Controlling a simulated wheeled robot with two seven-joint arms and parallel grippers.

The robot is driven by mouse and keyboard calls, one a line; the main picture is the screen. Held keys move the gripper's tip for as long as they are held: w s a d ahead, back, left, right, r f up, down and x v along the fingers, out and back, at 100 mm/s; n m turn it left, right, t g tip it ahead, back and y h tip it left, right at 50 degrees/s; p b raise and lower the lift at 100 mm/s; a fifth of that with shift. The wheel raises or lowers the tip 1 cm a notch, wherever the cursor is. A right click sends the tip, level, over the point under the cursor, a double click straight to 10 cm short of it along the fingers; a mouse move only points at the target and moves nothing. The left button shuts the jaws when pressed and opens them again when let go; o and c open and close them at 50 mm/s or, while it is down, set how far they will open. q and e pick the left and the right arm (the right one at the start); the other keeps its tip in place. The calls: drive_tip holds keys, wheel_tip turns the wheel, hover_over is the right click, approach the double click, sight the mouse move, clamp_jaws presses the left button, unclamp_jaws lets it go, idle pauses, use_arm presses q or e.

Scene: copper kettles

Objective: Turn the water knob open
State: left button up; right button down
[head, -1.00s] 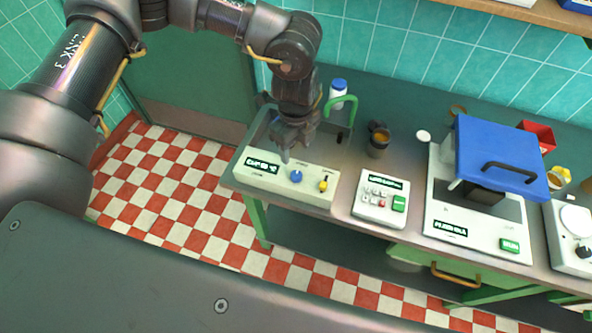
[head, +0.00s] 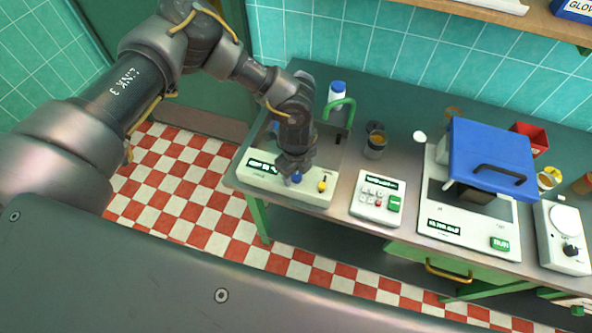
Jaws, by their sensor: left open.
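The blue knob (head: 296,178) sits on the front panel of the white sink unit (head: 262,178) at the left end of the counter. My right gripper is not in view.
A white keypad box (head: 377,197) stands right of the sink unit. Beyond it is a white machine with a blue lid (head: 490,155). Red and white floor lies in front.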

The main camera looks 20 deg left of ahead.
use_arm(q)
drive_tip(key=shift+c, duration=0.2)
drive_tip(key=c, duration=0.9)
drive_tip(key=shift+f+m+b, duration=0.25)
drive_tip(key=shift+m+b, duration=1.45)
drive_tip(key=shift+b, duration=0.05)
drive_tip(key=m+b, duration=1.2)
drive_tip(key=shift+r+m+b, duration=0.1)
drive_tip(key=shift+m+b, duration=0.25)
drive_tip(key=shift+m, duration=0.05)
drive_tip(key=shift+r+m+b, duration=0.1)
drive_tip(key=shift+m+b, duration=0.45)
drive_tip(key=shift+m, duration=0.25)
